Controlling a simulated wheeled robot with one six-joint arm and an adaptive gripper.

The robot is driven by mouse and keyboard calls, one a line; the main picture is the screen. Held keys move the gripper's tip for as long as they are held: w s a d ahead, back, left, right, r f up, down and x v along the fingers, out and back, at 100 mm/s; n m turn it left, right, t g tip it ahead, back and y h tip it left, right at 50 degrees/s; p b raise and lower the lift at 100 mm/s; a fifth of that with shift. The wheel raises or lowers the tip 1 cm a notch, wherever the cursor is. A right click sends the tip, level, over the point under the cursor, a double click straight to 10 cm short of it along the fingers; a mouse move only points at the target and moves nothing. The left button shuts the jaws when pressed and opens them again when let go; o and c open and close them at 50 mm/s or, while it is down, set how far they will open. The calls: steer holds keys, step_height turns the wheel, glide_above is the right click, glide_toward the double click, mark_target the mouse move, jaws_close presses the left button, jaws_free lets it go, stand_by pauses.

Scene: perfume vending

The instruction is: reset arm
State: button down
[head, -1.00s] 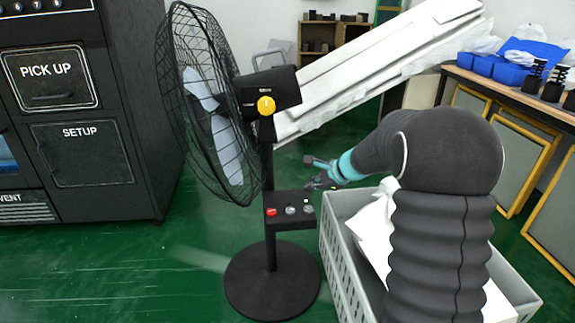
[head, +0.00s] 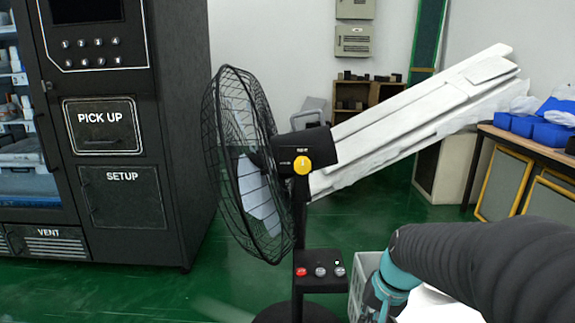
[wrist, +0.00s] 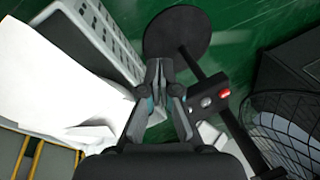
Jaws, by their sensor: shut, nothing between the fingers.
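My arm reaches in from the lower right of the head view, bent downward. My gripper (wrist: 159,72) shows in the wrist view with its fingertips together and nothing between them. In the head view the gripper end is mostly cut off by the lower edge. The black standing fan (head: 250,170) is left of my arm, and its button box (head: 320,271) has a red button. In the wrist view the fan's base (wrist: 178,32) lies beyond my fingertips and its button box (wrist: 207,98) is just to their right, apart from them.
A grey crate (wrist: 108,38) with white sheets (wrist: 50,90) stands beside the gripper. A black vending machine (head: 180,130) is at the left. A table (head: 535,143) with blue bins stands at the right. Long white panels (head: 420,120) lean behind the fan. Green floor is open between machine and fan.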

steer(key=s+r+n+t+h, duration=0.1)
steer(key=s+r+n, duration=0.1)
steer(key=s, duration=0.5)
steer(key=s+r+n+t+h, duration=0.1)
steer(key=s+r+n+t, duration=0.1)
steer(key=s+r, duration=0.3)
steer(key=shift+s+r+t, duration=0.3)
steer(key=shift+s, duration=0.7)
steer(key=shift+a, duration=0.1)
